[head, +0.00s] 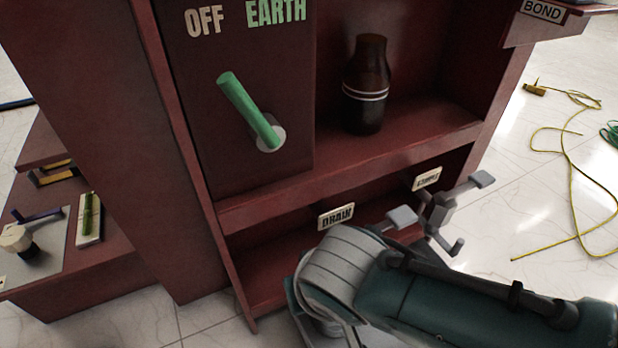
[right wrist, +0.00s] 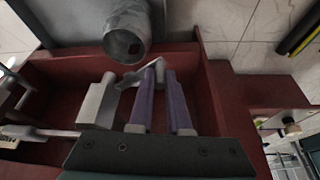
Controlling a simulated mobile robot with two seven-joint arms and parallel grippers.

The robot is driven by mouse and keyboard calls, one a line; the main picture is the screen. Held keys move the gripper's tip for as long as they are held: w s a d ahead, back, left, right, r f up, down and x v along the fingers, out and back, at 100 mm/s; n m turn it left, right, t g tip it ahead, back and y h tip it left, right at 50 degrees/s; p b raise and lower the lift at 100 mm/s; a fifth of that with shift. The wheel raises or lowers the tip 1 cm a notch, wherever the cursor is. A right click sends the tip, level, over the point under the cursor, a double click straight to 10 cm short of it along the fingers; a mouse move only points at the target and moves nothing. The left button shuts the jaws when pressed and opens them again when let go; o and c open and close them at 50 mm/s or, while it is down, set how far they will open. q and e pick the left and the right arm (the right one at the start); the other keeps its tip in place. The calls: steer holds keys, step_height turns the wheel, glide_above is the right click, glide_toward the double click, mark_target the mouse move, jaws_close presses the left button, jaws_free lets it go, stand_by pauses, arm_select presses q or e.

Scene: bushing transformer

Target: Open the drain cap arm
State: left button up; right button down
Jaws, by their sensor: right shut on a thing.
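The label DRAIN (head: 336,216) is on the lower edge of the dark red cabinet. A grey lever tip (head: 402,216) shows right of it, above my right arm. In the right wrist view my right gripper (right wrist: 163,70) has two purple fingers close together. They are shut on a thin light grey metal arm (right wrist: 132,77), which looks like the drain cap arm. A grey round pipe end (right wrist: 127,42) is just beyond the fingertips. In the head view my right arm hides the right gripper and most of the drain fitting. My left gripper is not in view.
A grey valve with handles (head: 440,210) stands right of the drain under a second label (head: 427,178). A green handle (head: 248,110) and a brown bottle (head: 366,85) are above. Yellow cable (head: 570,170) lies on the floor at the right. Red walls (right wrist: 215,95) flank the gripper closely.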

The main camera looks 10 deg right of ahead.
steer(key=shift+w+a, duration=0.25)
steer(key=shift+a, duration=0.1)
steer(key=shift+w+a, duration=0.1)
stand_by(0.3)
steer(key=c, duration=0.9)
jaws_free()
steer(key=shift+o, duration=0.2)
steer(key=p+v, duration=1)
steer(key=shift+a, duration=0.1)
